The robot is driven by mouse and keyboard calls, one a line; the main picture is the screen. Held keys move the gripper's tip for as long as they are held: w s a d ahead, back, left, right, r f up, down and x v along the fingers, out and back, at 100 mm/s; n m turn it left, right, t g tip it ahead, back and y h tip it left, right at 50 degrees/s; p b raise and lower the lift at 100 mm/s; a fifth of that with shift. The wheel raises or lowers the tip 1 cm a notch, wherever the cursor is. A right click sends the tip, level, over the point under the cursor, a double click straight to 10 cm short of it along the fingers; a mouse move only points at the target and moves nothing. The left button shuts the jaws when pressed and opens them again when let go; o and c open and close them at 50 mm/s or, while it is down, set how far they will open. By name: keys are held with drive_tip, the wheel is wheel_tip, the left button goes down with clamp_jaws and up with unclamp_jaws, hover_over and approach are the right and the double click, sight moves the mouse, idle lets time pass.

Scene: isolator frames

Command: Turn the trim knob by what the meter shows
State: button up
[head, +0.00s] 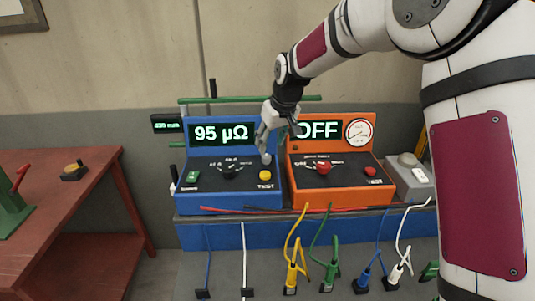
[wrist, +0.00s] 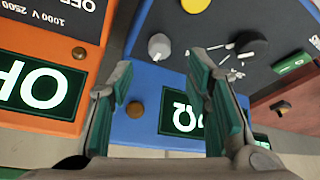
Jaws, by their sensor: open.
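The blue meter (head: 228,201) stands on the bench, and its display (head: 222,134) reads 95 µΩ. A small grey knob (wrist: 158,46), which looks like the trim knob, is on its dark sloped panel, near the yellow TEST button (head: 265,175). In the head view the grey knob (head: 266,158) is just below my gripper (head: 264,140). In the wrist view my gripper (wrist: 160,72) is open and empty, its two fingers spread either side of the line to the knob, with no visible contact. The wrist view is turned, and a finger hides part of the display.
An orange tester (head: 340,202) showing OFF, with a round dial (head: 359,132), stands close on the right. A black selector (head: 229,171) and green switch (head: 192,177) share the blue panel. Cables and clamps (head: 292,275) hang in front. A red table (head: 70,165) is at left.

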sight(267, 156)
drive_tip(key=x, duration=0.6)
drive_tip(key=shift+w+f+p, duration=0.1)
drive_tip(key=shift+f+p, duration=0.2)
clamp_jaws()
